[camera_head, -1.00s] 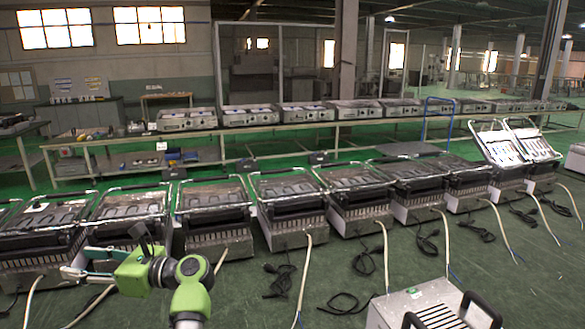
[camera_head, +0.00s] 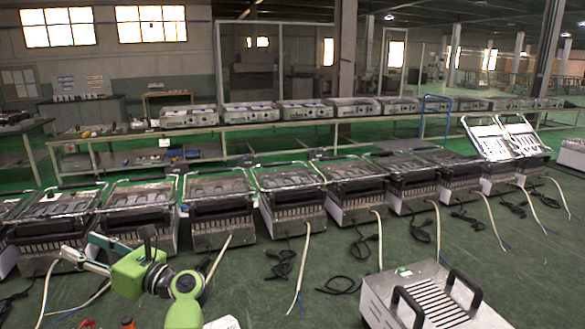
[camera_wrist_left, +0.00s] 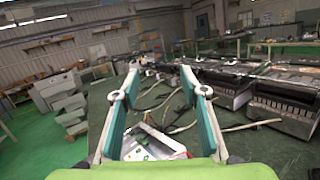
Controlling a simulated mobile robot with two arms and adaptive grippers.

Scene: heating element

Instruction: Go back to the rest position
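My left gripper (camera_head: 84,247) is at the lower left of the head view, on a green wrist with pale and teal fingers. In the left wrist view the two teal fingers (camera_wrist_left: 160,76) stand wide apart with nothing between their tips. The gripper is open and empty, and in the head view it appears in front of the row of grill-like heating units (camera_head: 218,210). I cannot tell its exact distance from them. My right gripper is not in view.
A silver unit with black handles (camera_head: 372,297) stands at the lower right. A long bench (camera_head: 240,131) with more units runs behind. A light panel with green parts (camera_wrist_left: 150,142) lies below the gripper.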

